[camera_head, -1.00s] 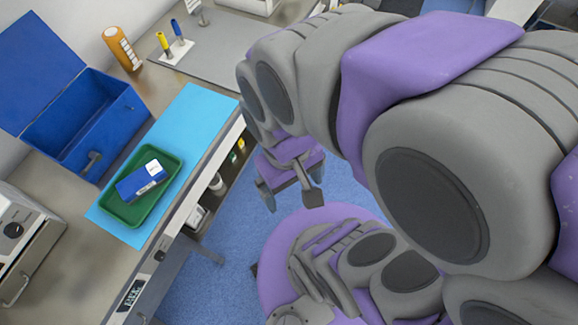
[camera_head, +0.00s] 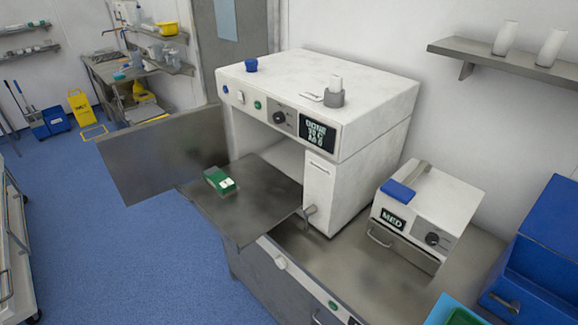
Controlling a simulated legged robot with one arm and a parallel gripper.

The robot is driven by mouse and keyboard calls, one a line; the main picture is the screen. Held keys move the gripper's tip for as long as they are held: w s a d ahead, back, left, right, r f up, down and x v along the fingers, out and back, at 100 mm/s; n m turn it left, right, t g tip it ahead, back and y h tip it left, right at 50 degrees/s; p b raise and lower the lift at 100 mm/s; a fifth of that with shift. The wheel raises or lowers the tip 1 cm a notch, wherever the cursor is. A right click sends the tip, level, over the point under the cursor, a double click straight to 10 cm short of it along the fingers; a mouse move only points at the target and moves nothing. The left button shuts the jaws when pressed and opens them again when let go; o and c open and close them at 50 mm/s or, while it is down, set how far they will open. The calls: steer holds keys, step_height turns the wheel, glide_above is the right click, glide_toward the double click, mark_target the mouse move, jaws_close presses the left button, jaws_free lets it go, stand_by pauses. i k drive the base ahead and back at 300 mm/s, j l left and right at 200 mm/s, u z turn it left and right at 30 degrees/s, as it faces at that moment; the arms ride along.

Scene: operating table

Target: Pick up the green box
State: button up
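A small green box (camera_head: 219,181) with a white label lies on a flat grey metal shelf (camera_head: 245,215). The shelf sticks out from the open front of a white machine (camera_head: 325,115). Nothing touches the box except the shelf under it. My gripper and arm do not show in the current head view.
A grey door panel (camera_head: 160,155) stands open left of the shelf. A small white device marked MED (camera_head: 415,210), a blue box (camera_head: 545,245) and a green tray edge (camera_head: 465,317) are on the right.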

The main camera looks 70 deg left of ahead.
mark_target(220, 182)
steer(key=u, duration=3.1)
